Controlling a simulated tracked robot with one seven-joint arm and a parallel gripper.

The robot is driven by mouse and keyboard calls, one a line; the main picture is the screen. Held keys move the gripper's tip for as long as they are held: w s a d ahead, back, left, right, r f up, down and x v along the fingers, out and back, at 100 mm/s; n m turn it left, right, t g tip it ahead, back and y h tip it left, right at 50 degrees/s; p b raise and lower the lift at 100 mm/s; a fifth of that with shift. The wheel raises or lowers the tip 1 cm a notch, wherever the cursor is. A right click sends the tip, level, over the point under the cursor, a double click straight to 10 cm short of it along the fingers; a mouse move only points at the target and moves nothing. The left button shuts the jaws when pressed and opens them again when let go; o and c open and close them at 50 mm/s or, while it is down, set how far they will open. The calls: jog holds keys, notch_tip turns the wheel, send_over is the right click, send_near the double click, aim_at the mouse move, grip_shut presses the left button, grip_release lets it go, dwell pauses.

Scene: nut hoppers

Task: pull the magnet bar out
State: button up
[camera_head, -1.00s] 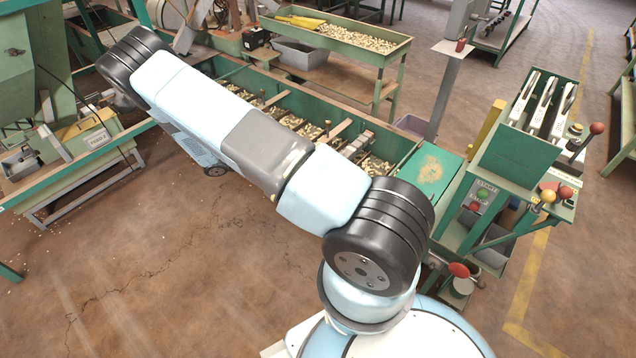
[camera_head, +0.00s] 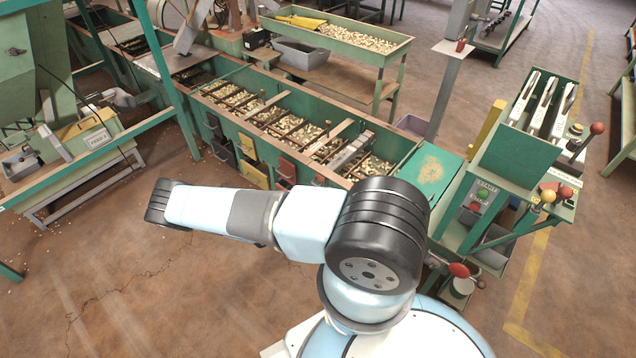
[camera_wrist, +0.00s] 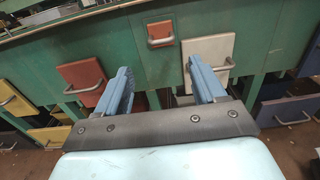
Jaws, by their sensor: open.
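A small red plate with a metal handle (camera_wrist: 160,33) sits high on the green trough wall in the wrist view. It may be the front of the magnet bar, but I cannot tell for sure. In the head view a grey barred block (camera_head: 350,153) lies across the trough near its right end; its link to the plate is not clear. My gripper (camera_wrist: 160,72) is open and empty. Its two blue fingers point towards the wall below the red plate, apart from its handle. In the head view the gripper is hidden behind my arm.
Flaps with handles hang lower on the wall: a red one (camera_wrist: 82,82) at left, a white one (camera_wrist: 208,60) at right, a blue one (camera_wrist: 287,110) further right. The trough (camera_head: 232,120) holds nuts between dividers. A green control stand (camera_head: 515,160) stands right.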

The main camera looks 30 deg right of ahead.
jog(key=x, duration=1.3)
jog(key=shift+d, duration=0.4)
jog(key=shift+f, duration=0.1)
